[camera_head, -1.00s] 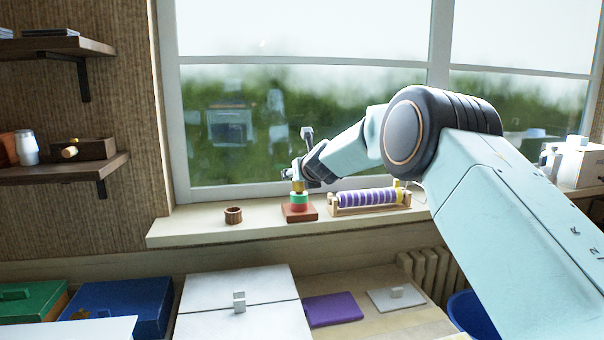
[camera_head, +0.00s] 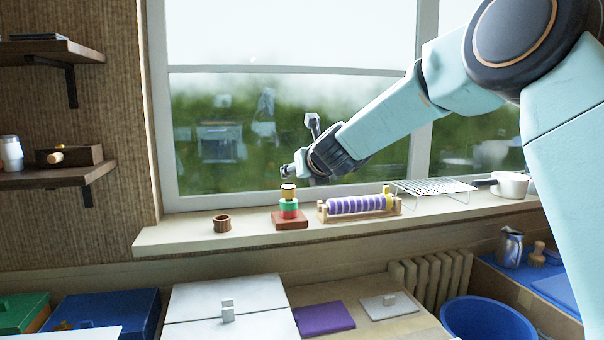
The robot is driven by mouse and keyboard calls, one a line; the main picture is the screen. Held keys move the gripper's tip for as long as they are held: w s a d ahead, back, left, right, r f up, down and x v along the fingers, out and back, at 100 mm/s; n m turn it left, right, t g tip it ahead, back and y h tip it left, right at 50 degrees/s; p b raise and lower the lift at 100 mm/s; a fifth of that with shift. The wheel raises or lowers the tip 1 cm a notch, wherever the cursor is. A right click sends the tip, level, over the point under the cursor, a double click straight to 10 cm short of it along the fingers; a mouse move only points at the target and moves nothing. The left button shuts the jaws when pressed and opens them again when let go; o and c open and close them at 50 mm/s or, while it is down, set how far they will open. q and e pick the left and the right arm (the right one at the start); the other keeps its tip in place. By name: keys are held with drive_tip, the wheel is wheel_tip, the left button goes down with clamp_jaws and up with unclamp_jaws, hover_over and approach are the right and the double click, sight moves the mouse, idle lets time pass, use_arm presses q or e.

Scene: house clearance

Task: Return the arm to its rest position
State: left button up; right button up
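My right arm comes in from the right and reaches across the window. Its gripper (camera_head: 290,172) is just above a small stacking toy (camera_head: 289,210) on the window sill. The toy has a red-brown base, a red and a green piece, and a gold top piece (camera_head: 288,192). A small gap seems to show between the gripper and the gold piece. The fingers are too small and side-on to tell whether they are open. My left gripper is not in view.
The sill (camera_head: 170,236) also bears a wooden ring (camera_head: 221,223), a purple-ringed roller rack (camera_head: 357,205), a wire rack (camera_head: 433,187) and a pot (camera_head: 509,184). Below are a white box (camera_head: 250,296), a blue box (camera_head: 120,308), a purple panel (camera_head: 324,318), a radiator (camera_head: 432,277) and a blue bucket (camera_head: 487,322).

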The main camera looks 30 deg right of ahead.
drive_tip(key=shift+s, duration=0.2)
drive_tip(key=shift+s+r, duration=0.1)
idle(0.5)
